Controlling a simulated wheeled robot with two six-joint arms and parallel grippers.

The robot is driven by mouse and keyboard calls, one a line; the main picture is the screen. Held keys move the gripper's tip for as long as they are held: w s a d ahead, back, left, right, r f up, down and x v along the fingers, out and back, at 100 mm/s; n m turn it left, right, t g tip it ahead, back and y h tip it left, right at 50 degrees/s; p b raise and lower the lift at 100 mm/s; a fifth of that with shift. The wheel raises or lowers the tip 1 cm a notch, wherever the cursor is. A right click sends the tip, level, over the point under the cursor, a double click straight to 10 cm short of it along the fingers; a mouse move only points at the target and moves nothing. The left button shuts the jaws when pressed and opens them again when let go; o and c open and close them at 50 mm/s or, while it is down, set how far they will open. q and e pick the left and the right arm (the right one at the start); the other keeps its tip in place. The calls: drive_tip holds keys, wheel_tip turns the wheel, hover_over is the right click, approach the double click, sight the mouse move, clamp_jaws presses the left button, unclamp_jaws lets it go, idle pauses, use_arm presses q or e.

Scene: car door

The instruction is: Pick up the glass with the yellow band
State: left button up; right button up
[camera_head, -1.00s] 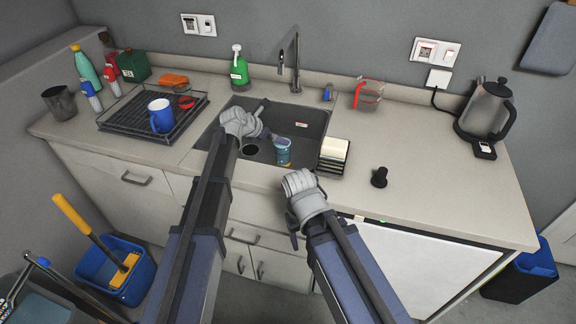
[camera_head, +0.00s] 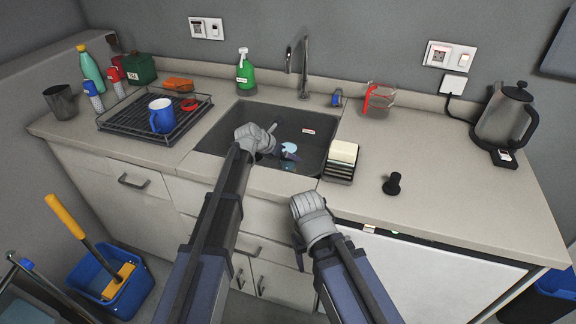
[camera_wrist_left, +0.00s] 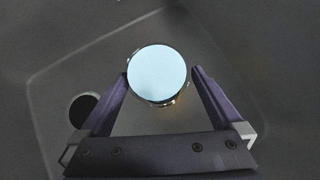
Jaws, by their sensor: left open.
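A glass (camera_head: 289,148) stands in the sink, and its pale blue round top shows in the head view. In the left wrist view the same glass (camera_wrist_left: 158,72) is seen from straight above, with a faint yellowish tint at its lower edge; its side and any band are mostly hidden. My left gripper (camera_wrist_left: 160,82) is open, with one finger on each side of the glass. I cannot tell whether the fingers touch it. My right gripper (camera_head: 301,246) is low in front of the counter; its fingers are mostly hidden behind its wrist.
The sink (camera_head: 225,140) has a dark drain (camera_wrist_left: 83,108) left of the glass. A sponge holder (camera_head: 341,172) stands at the sink's right edge. A tap (camera_head: 303,70), a green soap bottle (camera_head: 245,72) and a red-marked jug (camera_head: 378,100) are behind. A dish rack (camera_head: 120,128) is left.

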use_arm(q)
drive_tip(key=b+x, duration=0.4)
drive_tip(key=x, duration=0.1)
drive_tip(key=shift+a+f, duration=0.15)
drive_tip(key=shift+c, duration=0.2)
clamp_jaws()
idle(0.5)
